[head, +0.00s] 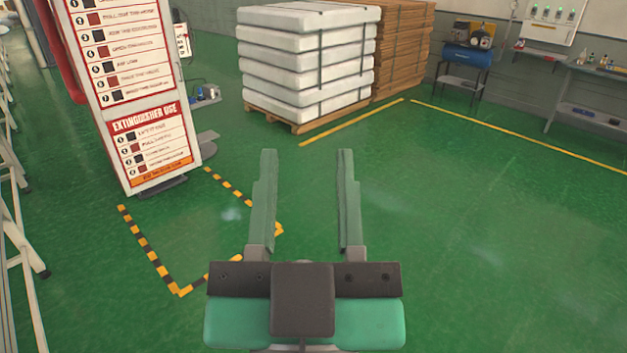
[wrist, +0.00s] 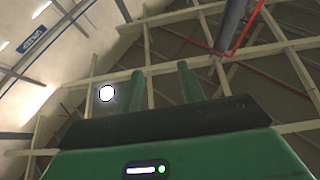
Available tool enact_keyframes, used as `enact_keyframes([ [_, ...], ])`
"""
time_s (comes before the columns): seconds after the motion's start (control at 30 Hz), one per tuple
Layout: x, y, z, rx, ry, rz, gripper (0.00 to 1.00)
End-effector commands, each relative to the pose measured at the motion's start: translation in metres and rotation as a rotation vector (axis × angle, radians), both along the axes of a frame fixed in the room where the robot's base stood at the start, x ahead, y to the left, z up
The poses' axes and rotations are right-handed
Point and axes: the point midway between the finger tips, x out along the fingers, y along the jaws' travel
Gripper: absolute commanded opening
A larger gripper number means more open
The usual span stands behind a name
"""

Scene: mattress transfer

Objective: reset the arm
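My gripper (head: 307,200) is in the lower middle of the head view, above the green floor. Its two long green fingers stand wide apart with nothing between them. In the wrist view my gripper (wrist: 160,85) points up toward the roof beams, and the gap between its fingers is empty. A stack of white strapped mattresses (head: 305,65) stands on a wooden pallet (head: 290,120) at the back, beyond the fingertips and apart from them.
An extinguisher sign stand (head: 148,140) is at the left, beside yellow-black floor tape (head: 150,255). Brown stacked boards (head: 403,45) stand behind the mattresses. A workbench (head: 595,75) and a blue compressor (head: 468,57) line the back right. Open green floor (head: 480,220) lies at the right.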

Motion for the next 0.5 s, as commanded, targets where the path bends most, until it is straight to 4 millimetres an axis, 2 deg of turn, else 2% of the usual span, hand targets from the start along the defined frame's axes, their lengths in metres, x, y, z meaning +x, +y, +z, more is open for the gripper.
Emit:
enact_keyframes([
  [0.03,-0.013,-0.008,0.009,0.0,-0.041,-0.016,0.39],
  [0.13,-0.025,-0.013,0.017,0.0,-0.079,-0.028,0.39],
  [0.43,-0.025,-0.013,0.017,0.0,-0.079,-0.026,0.39],
  [0.5,-0.025,-0.013,0.032,0.001,-0.078,-0.026,0.39],
])
